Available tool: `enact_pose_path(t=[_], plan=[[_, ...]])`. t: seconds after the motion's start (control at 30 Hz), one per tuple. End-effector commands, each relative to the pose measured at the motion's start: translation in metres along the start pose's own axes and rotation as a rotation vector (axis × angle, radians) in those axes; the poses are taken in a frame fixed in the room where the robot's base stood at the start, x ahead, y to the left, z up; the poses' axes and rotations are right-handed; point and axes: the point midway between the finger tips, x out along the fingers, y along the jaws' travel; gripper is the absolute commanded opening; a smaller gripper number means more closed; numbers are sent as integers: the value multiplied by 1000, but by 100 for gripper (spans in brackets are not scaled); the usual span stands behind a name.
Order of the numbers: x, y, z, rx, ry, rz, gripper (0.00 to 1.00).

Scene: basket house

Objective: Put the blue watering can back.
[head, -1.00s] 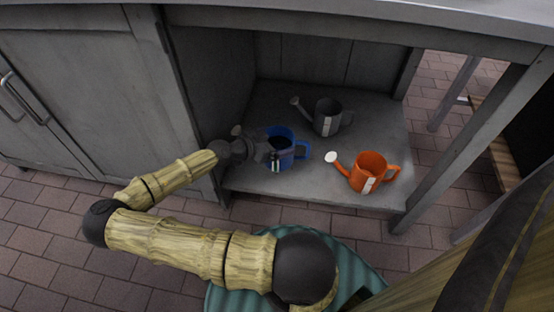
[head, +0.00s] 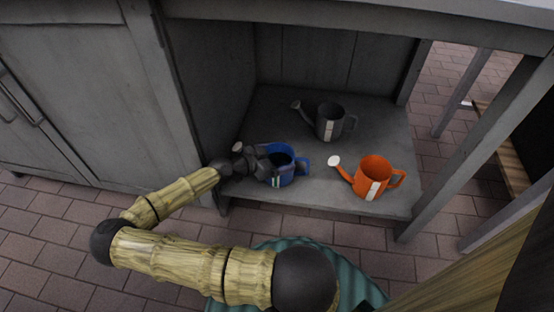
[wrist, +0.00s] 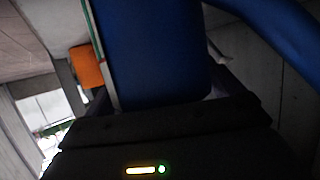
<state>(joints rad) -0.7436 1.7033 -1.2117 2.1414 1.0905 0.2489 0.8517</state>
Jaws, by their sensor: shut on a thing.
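The blue watering can (head: 284,168) is at the front left of the grey shelf (head: 345,180), upright. My gripper (head: 266,167) reaches in from the left and is shut on the can's left side. I cannot tell whether the can's base touches the shelf. In the wrist view the blue can (wrist: 155,55) fills the middle, close above my gripper (wrist: 165,115), with its handle (wrist: 275,35) at upper right.
A grey watering can (head: 329,122) stands behind the blue one. An orange watering can (head: 371,178) stands to its right near the shelf's front edge. A cabinet wall (head: 212,100) bounds the left, a post (head: 470,145) the right. Bare shelf lies between the cans.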

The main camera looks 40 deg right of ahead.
Motion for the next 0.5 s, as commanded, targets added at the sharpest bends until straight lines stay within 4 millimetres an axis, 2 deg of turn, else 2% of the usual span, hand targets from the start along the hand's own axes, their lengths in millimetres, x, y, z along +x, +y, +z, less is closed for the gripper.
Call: enact_pose_path(t=[0.27,0.3,0.33,0.5], plan=[[0,0,1,1,2,-1,22],[1,0,2,0,0,0,94],[0,0,1,0,0,0,100],[0,0,1,0,0,0,100]])
